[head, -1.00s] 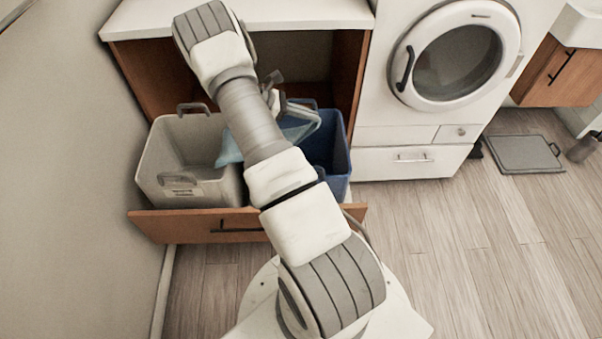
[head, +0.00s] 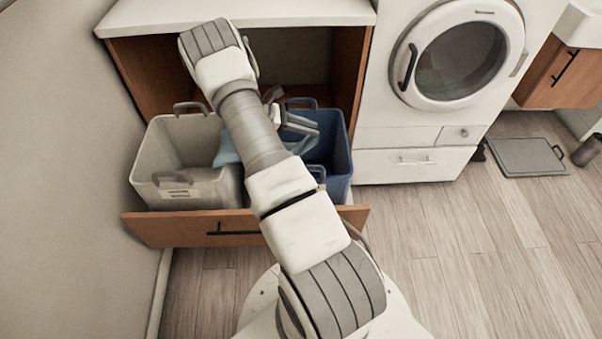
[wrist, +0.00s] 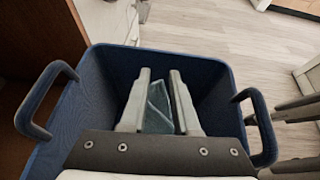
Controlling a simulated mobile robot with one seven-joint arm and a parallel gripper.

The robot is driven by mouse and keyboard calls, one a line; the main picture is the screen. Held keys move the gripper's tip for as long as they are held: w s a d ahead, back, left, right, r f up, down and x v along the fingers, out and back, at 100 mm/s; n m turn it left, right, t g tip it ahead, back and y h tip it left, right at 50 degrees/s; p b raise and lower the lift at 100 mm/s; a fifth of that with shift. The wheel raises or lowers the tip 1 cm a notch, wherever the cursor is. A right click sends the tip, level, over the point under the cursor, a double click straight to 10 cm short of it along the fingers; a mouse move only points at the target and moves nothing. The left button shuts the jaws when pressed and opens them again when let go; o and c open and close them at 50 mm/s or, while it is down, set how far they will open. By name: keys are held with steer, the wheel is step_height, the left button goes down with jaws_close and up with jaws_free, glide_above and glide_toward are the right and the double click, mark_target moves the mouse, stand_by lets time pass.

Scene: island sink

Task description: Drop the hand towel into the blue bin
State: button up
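The blue bin (head: 337,165) stands in the pulled-out drawer, right of the grey bin; its inner wall and rim fill the middle of the wrist view (wrist: 214,85). My gripper (head: 303,122) is over the blue bin. In the wrist view its two fingers (wrist: 160,72) stand apart with a clear gap. The light blue hand towel (wrist: 157,112) shows between and below the fingers, inside the bin's outline. In the head view part of the towel (head: 227,150) shows left of my arm, by the grey bin's right side; my arm hides its middle.
The grey bin (head: 163,143) stands at the left of the drawer (head: 185,229). The white counter (head: 290,13) is above and behind. The washer (head: 440,88) is to the right.

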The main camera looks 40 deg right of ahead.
steer(key=shift+o, duration=0.5)
steer(key=o, duration=0.9)
steer(key=shift+o, duration=0.2)
steer(key=a+r+t+y+p, duration=0.1)
steer(key=p, duration=0.1)
steer(key=w+r+y+p, duration=0.1)
steer(key=r+p, duration=0.1)
steer(key=p, duration=0.1)
steer(key=a+r+t+y+p, duration=0.1)
steer(key=p, duration=0.1)
steer(key=shift+w+a+r+t+y+p, duration=0.3)
steer(key=shift+w+r+y, duration=0.1)
steer(key=p+v, duration=0.2)
steer(key=v, duration=1.5)
steer(key=shift+a+r, duration=0.15)
